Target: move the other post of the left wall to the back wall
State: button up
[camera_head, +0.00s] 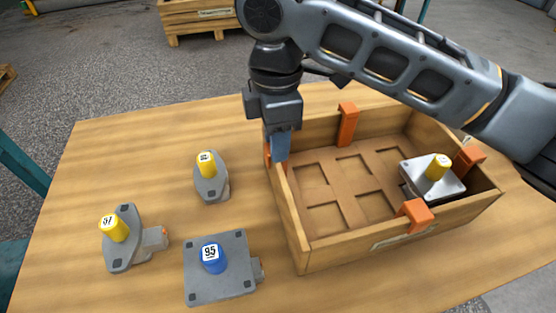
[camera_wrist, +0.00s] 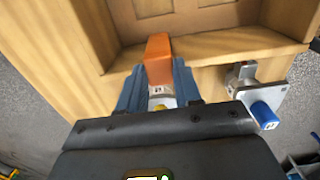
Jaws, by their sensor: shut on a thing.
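The wooden crate (camera_head: 297,235) stands on the table, with orange posts seated on its walls. One post (camera_head: 347,124) is on the back wall, one (camera_head: 470,158) on the right wall and one (camera_head: 416,215) on the front wall. My gripper (camera_head: 279,147) is at the left wall, near its back end. It is shut on an orange post (camera_wrist: 159,58), which shows between the blue fingers in the wrist view. In the head view the fingers mostly hide this post; I cannot tell whether it is still seated on the wall.
A motor (camera_head: 455,188) with a yellow cap sits in the crate's right part. Left of the crate lie two yellow-capped motors (camera_head: 211,186) (camera_head: 124,252) and a blue-capped square one (camera_head: 232,290). The crate's left and middle recesses are empty. My arm crosses above the crate's back.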

grip_shut()
notch_tip(320, 180, up, 13)
jog(key=p, duration=1.2)
jog(key=shift+f, duration=0.2)
dwell(0.5)
